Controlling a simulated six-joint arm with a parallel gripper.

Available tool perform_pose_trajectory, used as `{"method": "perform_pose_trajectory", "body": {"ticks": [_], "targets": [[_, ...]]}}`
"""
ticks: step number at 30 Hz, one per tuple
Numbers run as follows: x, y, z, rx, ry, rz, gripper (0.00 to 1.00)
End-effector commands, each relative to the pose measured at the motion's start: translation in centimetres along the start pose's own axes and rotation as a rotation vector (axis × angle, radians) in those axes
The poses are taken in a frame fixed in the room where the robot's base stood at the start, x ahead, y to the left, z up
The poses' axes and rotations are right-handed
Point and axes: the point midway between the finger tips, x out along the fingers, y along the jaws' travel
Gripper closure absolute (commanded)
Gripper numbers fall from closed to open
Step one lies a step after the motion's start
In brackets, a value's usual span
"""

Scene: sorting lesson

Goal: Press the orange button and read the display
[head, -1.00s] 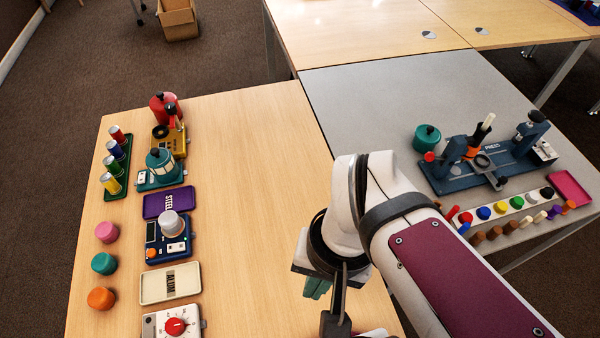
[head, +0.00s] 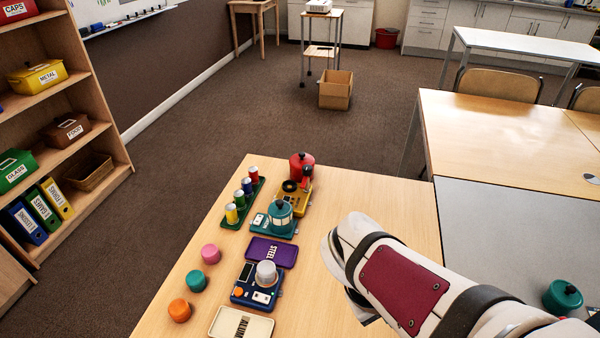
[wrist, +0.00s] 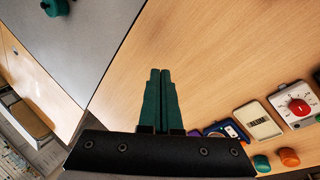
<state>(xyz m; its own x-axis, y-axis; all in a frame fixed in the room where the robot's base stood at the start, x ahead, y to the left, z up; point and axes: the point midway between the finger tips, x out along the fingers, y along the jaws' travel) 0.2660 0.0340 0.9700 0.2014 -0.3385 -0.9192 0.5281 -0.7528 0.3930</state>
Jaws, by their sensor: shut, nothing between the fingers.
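The blue device (head: 258,288) sits on the wooden table, with a grey-silver cylinder (head: 266,272) on it. It has a small orange button (head: 238,292) at its front left corner and a dark display (head: 247,272) behind that. The display is too small to read. In the wrist view, part of the blue device (wrist: 226,130) shows at the lower right, partly behind my gripper's body. My gripper (wrist: 160,73) has green fingers, shut with nothing between them, over the table and apart from the device. In the head view my arm hides the fingers.
Beside the device lie a purple STEEL tray (head: 272,252) and a cream tray (head: 240,324). Pink, teal and orange (head: 179,310) round pieces stand to its left. A dial device (wrist: 298,106) shows at right in the wrist view. The table's middle is bare.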

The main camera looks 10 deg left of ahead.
Motion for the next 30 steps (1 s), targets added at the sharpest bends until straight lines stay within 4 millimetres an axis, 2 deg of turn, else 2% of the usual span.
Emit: {"method": "perform_pose_trajectory", "body": {"ticks": [1, 3, 8, 12, 15, 18, 22, 25, 30], "targets": [[0.1, -0.4, -2.4, -0.14, 0.032, 0.054, 1.0], [0.0, -1.2, -5.8, -0.331, 0.084, 0.133, 1.0], [-0.5, -5.1, -12.8, -0.726, 0.197, 0.288, 1.0], [-1.1, -10.1, -17.6, -1.035, 0.291, 0.407, 1.0], [-1.6, -14.2, -20.1, -1.234, 0.353, 0.484, 1.0], [-1.9, -18.0, -21.8, -1.402, 0.406, 0.549, 1.0], [-2.2, -21.6, -22.9, -1.548, 0.454, 0.607, 1.0], [-2.4, -23.0, -23.2, -1.604, 0.474, 0.63, 1.0], [-2.4, -23.6, -23.3, -1.625, 0.481, 0.639, 1.0]]}}
